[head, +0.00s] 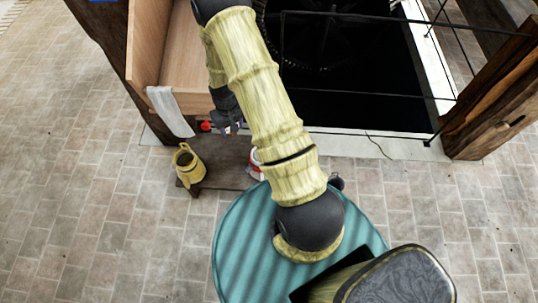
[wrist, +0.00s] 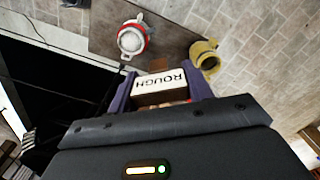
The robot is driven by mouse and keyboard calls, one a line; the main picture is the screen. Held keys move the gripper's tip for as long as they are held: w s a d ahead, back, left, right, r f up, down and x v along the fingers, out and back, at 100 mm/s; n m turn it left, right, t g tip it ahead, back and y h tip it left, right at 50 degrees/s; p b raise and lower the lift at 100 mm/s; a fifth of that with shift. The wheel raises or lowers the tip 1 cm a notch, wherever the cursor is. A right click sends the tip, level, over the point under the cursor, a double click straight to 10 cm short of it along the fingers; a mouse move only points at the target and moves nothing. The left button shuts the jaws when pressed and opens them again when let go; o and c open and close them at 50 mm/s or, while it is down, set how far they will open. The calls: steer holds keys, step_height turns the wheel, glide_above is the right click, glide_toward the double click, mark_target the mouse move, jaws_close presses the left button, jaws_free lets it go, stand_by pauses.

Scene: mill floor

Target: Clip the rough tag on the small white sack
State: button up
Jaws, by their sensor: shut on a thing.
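My gripper (wrist: 160,92) is shut on the rough tag (wrist: 160,82), a white-faced block reading "ROUGH", upside down in the wrist view. In the head view my gripper (head: 230,124) is above the far side of a low dark bench. In the head view the sack (head: 254,163) is mostly hidden behind my arm.
A yellow jug (head: 189,168) stands at the left end of the dark bench (head: 228,151). A small red thing (head: 206,126) is near my gripper. A white cloth (head: 170,111) hangs over a wooden bin (head: 184,60). A dark railed pit (head: 350,75) lies behind. Left floor is clear.

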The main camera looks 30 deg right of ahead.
steer(key=d+f+b, duration=0.5)
steer(key=f+b, duration=0.5)
steer(key=f, duration=0.1)
steer(key=d+f+n+b, duration=0.1)
steer(key=d+f+b, duration=0.4)
steer(key=f+b, duration=0.5)
steer(key=d+f+n+b, duration=0.1)
steer(key=d+f+b, duration=0.4)
steer(key=f+b, duration=0.4)
steer(key=shift+w+d+f+b, duration=0.15)
steer(key=shift+w+f+b, duration=0.05)
steer(key=shift+f, duration=0.6)
steer(key=shift+w+d+f+b, duration=0.1)
steer(key=shift+w+f+b, duration=0.1)
steer(key=shift+f, duration=0.55)
steer(key=shift+f+b, duration=2)
steer(key=shift+f, duration=0.4)
steer(key=shift+r, duration=0.1)
steer(key=shift+p, duration=0.4)
steer(key=shift+f, duration=0.2)
steer(key=shift+s+f+b, duration=0.1)
steer(key=shift+f+b, duration=0.4)
steer(key=shift+f, duration=0.25)
